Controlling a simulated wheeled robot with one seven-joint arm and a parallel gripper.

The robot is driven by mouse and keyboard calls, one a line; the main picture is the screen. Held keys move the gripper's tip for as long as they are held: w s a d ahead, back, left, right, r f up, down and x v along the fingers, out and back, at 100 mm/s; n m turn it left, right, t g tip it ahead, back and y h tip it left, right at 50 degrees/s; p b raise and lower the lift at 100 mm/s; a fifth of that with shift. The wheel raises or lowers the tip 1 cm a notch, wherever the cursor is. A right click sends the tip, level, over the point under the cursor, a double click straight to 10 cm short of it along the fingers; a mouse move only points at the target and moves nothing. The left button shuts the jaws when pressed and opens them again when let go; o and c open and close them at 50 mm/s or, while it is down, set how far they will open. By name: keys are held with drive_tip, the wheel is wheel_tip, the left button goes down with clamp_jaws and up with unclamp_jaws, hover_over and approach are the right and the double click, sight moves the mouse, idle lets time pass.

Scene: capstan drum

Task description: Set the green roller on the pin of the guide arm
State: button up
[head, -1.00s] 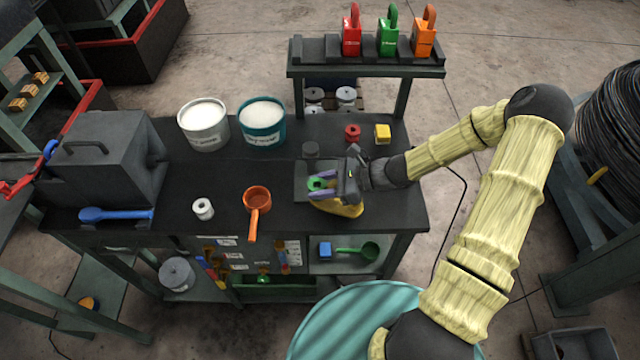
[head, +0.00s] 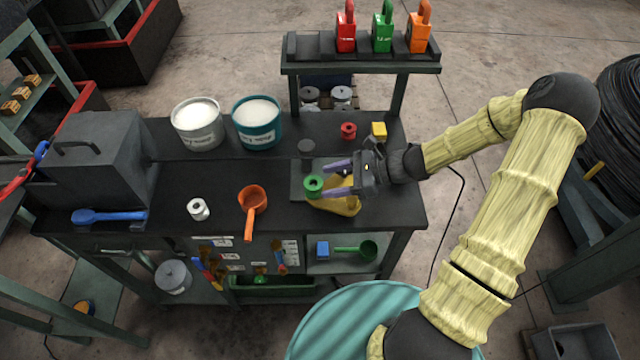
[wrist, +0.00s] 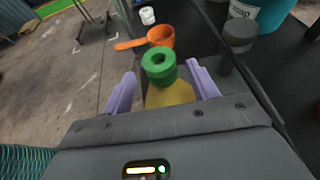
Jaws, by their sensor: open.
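The green roller (head: 313,186) stands upright, its hole facing up, at the left end of the yellow guide arm (head: 345,206) on the bench. In the wrist view the roller (wrist: 158,65) sits at the far end of the yellow arm (wrist: 170,95). The pin is not visible; I cannot tell whether it is inside the roller. My gripper (head: 318,180) is open, with its purple fingers spread on either side of the roller. In the wrist view a gap shows between each fingertip and the roller, which lies at or just beyond the tips.
An orange ladle (head: 250,203) and a white roller (head: 198,209) lie to the left. A shelf with padlocks (head: 300,68) rises behind the bench.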

drive_tip(key=b+v, duration=0.1)
drive_tip(key=v, duration=0.6)
drive_tip(key=shift+d, duration=0.2)
drive_tip(key=shift+s+a, duration=0.1)
drive_tip(key=shift+s+a+n+h, duration=0.15)
drive_tip(key=shift+s+n+h, duration=0.15)
drive_tip(key=shift+s+n, duration=0.1)
drive_tip(key=s+n+g+h, duration=0.3)
drive_tip(key=s+n+h, duration=0.3)
drive_tip(key=s+n, duration=0.1)
drive_tip(key=s+d+r+n+t+h, duration=0.2)
drive_tip(key=r+n+h, duration=0.4)
drive_tip(key=n, duration=0.5)
drive_tip(key=shift+s+n+t+h, duration=0.35)
drive_tip(key=shift+s+t, duration=0.3)
drive_tip(key=shift+t, duration=0.35)
